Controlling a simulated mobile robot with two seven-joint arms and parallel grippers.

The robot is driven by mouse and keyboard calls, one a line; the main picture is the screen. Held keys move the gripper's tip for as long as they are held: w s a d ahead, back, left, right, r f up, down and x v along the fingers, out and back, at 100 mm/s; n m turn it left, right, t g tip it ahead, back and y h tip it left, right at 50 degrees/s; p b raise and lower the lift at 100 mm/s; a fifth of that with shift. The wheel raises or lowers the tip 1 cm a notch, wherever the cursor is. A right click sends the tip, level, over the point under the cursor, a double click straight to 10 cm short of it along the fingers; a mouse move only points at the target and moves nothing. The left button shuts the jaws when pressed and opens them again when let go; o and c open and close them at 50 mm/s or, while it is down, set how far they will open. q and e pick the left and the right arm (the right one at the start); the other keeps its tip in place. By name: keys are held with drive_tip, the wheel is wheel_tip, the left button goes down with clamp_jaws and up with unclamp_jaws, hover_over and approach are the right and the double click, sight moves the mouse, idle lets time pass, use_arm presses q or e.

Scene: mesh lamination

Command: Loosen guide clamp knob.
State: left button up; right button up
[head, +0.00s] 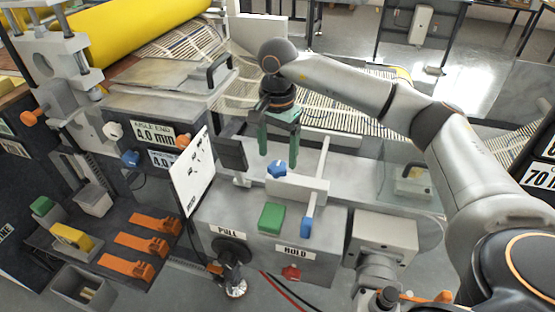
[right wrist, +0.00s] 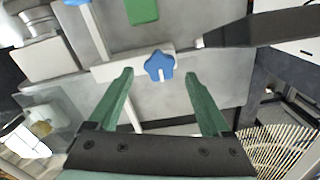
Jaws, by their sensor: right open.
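The guide clamp knob, a blue star-shaped knob (head: 277,169), sits on the pale guide bar of the grey machine bed near the middle of the head view. It also shows in the right wrist view (right wrist: 159,66), just beyond and between the fingertips. The fingers are open and hold nothing; I cannot tell whether either touches the knob. My left gripper is not in view.
A red knob (head: 291,272) is below the HOLD label. Orange clamps (head: 127,265) lie on the left tray.

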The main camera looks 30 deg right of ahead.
sight(277, 166)
wheel_tip(277, 166, up, 10)
drive_tip(key=shift+f, duration=0.2)
idle(0.5)
